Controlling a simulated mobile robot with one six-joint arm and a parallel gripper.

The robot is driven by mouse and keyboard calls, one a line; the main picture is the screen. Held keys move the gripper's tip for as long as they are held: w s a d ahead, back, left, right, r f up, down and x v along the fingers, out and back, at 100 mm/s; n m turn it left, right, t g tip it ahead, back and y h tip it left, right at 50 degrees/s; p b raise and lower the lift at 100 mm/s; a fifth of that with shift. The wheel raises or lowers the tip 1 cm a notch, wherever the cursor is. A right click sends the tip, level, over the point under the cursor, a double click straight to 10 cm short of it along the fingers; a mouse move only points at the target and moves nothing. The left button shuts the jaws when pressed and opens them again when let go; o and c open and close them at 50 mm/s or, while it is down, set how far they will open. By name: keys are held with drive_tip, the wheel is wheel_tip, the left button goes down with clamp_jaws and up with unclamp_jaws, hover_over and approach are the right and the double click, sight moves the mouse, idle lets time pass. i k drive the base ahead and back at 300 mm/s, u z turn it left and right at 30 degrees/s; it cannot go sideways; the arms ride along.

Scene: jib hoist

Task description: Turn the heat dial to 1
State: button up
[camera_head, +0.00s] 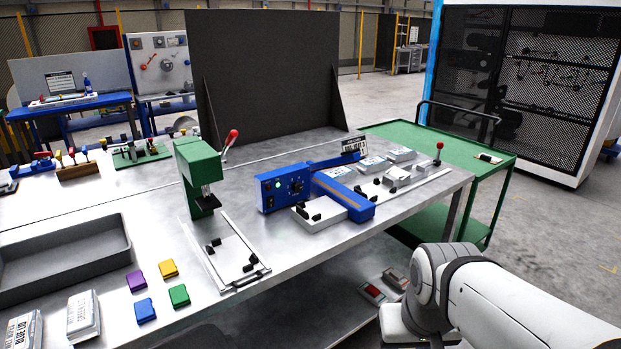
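The heat dial (296,185) is a small dark round knob with pale marks around it. It sits on the front face of a blue control box (268,194), which belongs to a blue machine with a long blue arm (343,196) on the metal workbench. A green light (278,185) glows left of the dial. The dial's marks and pointer are too small to read. White links of my arm show at the lower right, in front of the bench and well apart from the dial. My gripper does not show.
A green press (197,172) with a red-knobbed lever stands left of the blue box. A metal fixture frame (222,262) lies in front of the press. A dark upright panel (262,75) stands behind. A green cart (487,185) adjoins the bench at right.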

sight(297, 188)
drive_tip(key=i, duration=1.25)
